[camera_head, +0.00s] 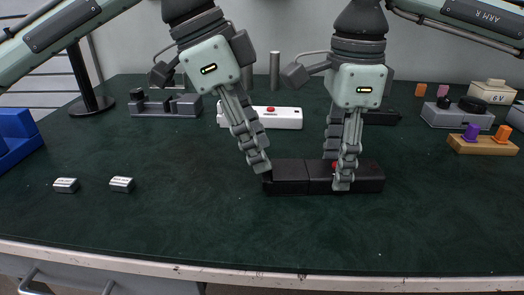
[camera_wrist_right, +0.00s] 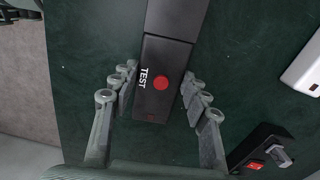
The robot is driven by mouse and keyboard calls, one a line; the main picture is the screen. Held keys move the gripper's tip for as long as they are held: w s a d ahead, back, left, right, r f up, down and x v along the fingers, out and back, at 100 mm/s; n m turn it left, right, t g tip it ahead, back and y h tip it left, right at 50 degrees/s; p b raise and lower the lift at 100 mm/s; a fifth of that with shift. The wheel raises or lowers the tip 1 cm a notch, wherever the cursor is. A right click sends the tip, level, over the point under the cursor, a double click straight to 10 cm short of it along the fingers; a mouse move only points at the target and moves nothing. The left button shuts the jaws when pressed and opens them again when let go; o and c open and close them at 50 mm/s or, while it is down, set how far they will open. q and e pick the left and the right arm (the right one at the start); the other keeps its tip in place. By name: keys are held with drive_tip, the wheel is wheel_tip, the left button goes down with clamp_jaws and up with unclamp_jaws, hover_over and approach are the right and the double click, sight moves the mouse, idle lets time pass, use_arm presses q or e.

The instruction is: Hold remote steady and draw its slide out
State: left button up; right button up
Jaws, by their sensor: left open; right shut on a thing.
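The black remote (camera_head: 368,180) lies flat on the dark green table, its long side running left to right. In the right wrist view the remote (camera_wrist_right: 154,107) shows a red button and the word TEST. A seam divides it from a plain black section, which seems to be the slide (camera_head: 287,178), also at the top of the wrist view (camera_wrist_right: 178,18). My right gripper (camera_head: 338,172) straddles the remote and is shut on it across its width. My left gripper (camera_head: 262,172) is open at the slide's left end; whether it touches is unclear, and its fingers overlap.
Two small silver blocks (camera_head: 66,185) (camera_head: 121,184) lie left of the remote. A white case with a red button (camera_head: 285,118) lies behind. A blue bin (camera_head: 14,140) stands at far left. A wooden holder (camera_head: 482,146) stands at right. The front table strip is clear.

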use_arm(q)
drive_tip(key=shift+x, duration=1.05)
clamp_jaws()
